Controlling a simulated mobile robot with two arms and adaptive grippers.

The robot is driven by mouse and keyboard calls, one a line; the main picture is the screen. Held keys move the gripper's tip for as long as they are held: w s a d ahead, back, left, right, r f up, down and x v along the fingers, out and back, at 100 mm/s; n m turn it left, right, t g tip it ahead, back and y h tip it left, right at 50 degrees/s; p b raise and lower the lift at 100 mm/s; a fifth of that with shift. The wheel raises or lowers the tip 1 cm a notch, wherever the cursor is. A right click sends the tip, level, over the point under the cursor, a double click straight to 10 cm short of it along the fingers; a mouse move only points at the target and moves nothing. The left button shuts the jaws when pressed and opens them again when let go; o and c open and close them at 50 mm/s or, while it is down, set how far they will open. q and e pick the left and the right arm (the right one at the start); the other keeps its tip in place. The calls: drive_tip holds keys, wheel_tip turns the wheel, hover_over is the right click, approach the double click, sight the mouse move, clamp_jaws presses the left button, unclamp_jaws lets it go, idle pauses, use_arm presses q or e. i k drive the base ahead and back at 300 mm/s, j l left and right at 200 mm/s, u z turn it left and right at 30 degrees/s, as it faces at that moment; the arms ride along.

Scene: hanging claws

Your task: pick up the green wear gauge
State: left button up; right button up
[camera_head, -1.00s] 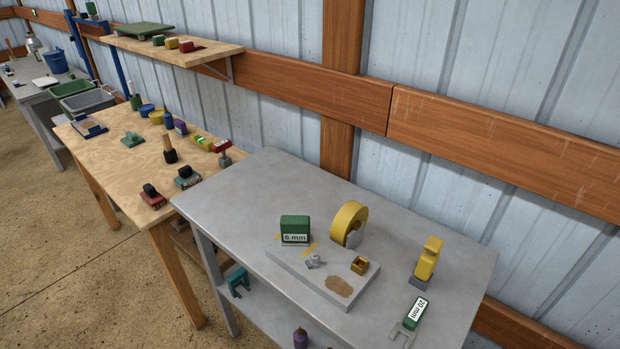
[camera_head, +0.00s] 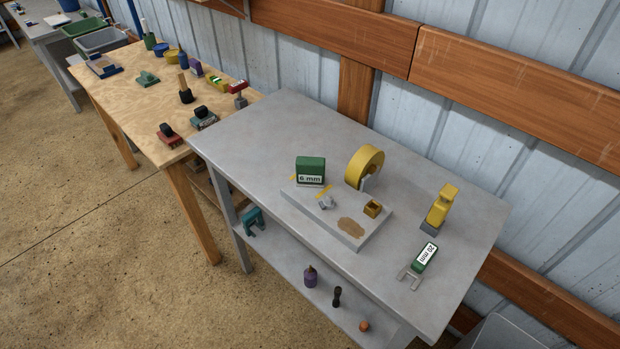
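Two green pieces with white labels are on the grey table (camera_head: 250,135). One green piece (camera_head: 425,256) marked "20 mm" lies flat near the right front edge, with a grey two-pronged end pointing to the front left. The other green block (camera_head: 310,165), marked "6 mm", stands upright at the back left of a grey plate (camera_head: 345,232) on the table. The frames do not name either one as the wear gauge. Neither of my grippers is in view.
A yellow tape-like ring (camera_head: 364,167) and a yellow upright tool (camera_head: 440,207) stand on the table. A small brass block (camera_head: 372,208) sits on the plate. The lower shelf (camera_head: 285,268) holds several small items. A wooden table (camera_head: 130,100) with many tools stands left.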

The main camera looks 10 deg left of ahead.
sight(310, 172)
drive_tip(key=j+z, duration=0.5)
drive_tip(key=j, duration=0.85)
